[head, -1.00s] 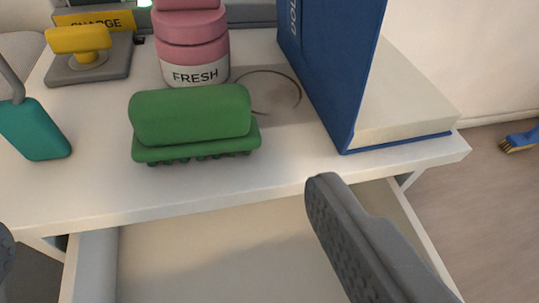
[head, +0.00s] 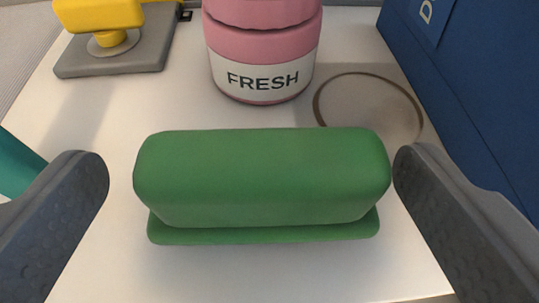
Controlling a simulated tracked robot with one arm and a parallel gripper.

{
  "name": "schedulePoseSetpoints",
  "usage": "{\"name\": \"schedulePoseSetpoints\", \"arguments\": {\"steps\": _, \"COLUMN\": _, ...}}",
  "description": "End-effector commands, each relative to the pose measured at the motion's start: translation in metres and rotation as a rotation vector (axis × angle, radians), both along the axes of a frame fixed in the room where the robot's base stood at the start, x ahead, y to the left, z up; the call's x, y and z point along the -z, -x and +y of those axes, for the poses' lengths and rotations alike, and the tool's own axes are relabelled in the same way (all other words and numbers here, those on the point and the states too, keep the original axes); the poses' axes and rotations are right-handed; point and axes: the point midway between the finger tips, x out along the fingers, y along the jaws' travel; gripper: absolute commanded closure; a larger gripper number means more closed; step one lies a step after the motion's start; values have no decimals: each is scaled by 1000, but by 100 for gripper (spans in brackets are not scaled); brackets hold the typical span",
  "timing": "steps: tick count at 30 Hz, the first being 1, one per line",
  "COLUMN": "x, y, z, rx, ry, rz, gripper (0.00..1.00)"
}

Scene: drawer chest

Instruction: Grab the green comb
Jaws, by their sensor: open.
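The green comb (head: 262,180) is a chunky block with a flat lower plate, lying lengthwise across the picture on the white chest top. Its teeth are hidden from this angle. My gripper (head: 248,185) is open, with one dark grey finger at each end of the comb. The right finger is very close to the comb's right end; I cannot tell whether it touches. A gap shows between the left finger and the comb's left end.
A pink jar (head: 262,50) labelled FRESH stands just behind the comb. A blue book (head: 470,90) stands at the right. A grey stand with a yellow top (head: 105,17) is at back left. A teal object (head: 18,165) is partly hidden by the left finger. A ring stain (head: 368,103) marks the top.

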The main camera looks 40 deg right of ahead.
Motion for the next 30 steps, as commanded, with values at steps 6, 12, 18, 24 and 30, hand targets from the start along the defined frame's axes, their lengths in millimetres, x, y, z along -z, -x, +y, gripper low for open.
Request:
{"name": "schedulePoseSetpoints", "arguments": {"steps": 6, "x": 12, "y": -16, "z": -18, "rx": 2, "ry": -1, "rz": 1, "gripper": 6}}
{"name": "schedulePoseSetpoints", "arguments": {"steps": 12, "x": 15, "y": -25, "z": -24, "rx": 1, "ry": -1, "rz": 0, "gripper": 6}}
{"name": "schedulePoseSetpoints", "arguments": {"steps": 18, "x": 15, "y": -26, "z": -24, "rx": 1, "ry": -1, "rz": 2, "gripper": 6}}
{"name": "schedulePoseSetpoints", "arguments": {"steps": 24, "x": 15, "y": -25, "z": -24, "rx": 0, "ry": -1, "rz": 2, "gripper": 51}}
{"name": "schedulePoseSetpoints", "arguments": {"steps": 30, "x": 15, "y": -25, "z": -24, "rx": 0, "ry": -1, "rz": 2, "gripper": 57}}
